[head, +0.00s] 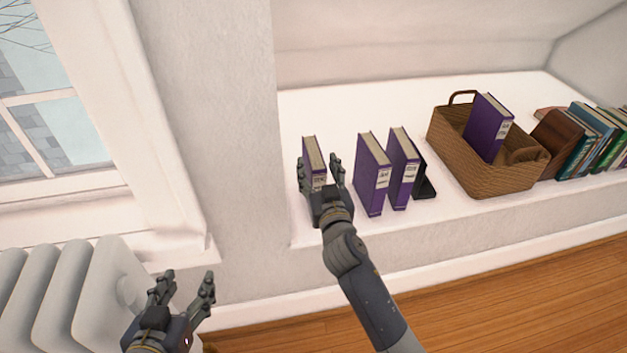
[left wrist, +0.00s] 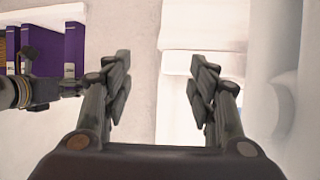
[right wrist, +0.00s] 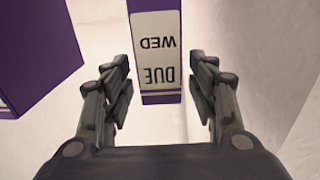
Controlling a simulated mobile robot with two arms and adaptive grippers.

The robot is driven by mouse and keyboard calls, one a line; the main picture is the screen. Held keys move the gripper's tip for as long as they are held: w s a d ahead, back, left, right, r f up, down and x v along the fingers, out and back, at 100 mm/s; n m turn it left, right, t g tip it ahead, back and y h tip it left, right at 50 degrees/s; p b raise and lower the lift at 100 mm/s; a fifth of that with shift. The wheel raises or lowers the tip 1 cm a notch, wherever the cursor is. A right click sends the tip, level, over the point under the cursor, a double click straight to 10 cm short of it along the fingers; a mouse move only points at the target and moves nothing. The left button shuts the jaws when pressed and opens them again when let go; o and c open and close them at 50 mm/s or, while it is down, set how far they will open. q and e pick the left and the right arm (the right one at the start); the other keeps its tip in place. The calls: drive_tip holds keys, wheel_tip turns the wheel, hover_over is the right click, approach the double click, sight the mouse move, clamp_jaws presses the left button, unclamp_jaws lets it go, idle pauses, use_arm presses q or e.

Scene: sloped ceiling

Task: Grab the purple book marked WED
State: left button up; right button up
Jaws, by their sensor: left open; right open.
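The purple book marked WED (head: 314,153) stands upright at the left end of the white ledge. In the right wrist view its spine (right wrist: 155,20) shows a white label, upside down, reading DUE and WED. My right gripper (head: 320,172) is open in front of this book; in the right wrist view its fingers (right wrist: 160,82) lie either side of the spine's lower part, with visible gaps. The gripper hides the book's lower part in the head view. My left gripper (head: 182,287) is open and empty, low by the radiator; its fingers also show in the left wrist view (left wrist: 160,78).
Two more purple books (head: 373,175) (head: 402,170) stand just right of the WED book, beside a black bookend (head: 427,180). A wicker basket (head: 510,180) holds another purple book (head: 488,128). Several books (head: 575,140) stand far right. A wall (head: 220,100) borders the ledge's left; a radiator (head: 70,295) stands below the window.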

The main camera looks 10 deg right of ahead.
sight(313, 151)
drive_tip(key=w+b, duration=0.1)
drive_tip(key=w, duration=0.3)
drive_tip(key=shift+w, duration=0.75)
use_arm(q)
drive_tip(key=r+t, duration=0.1)
drive_tip(key=w+r+t, duration=0.1)
drive_tip(key=r, duration=0.1)
drive_tip(key=w+d+r+t, duration=0.1)
drive_tip(key=r, duration=0.1)
drive_tip(key=shift+w+d+h, duration=0.1)
drive_tip(key=shift+h, duration=0.3)
use_arm(e)
clamp_jaws()
drive_tip(key=shift+r, duration=0.2)
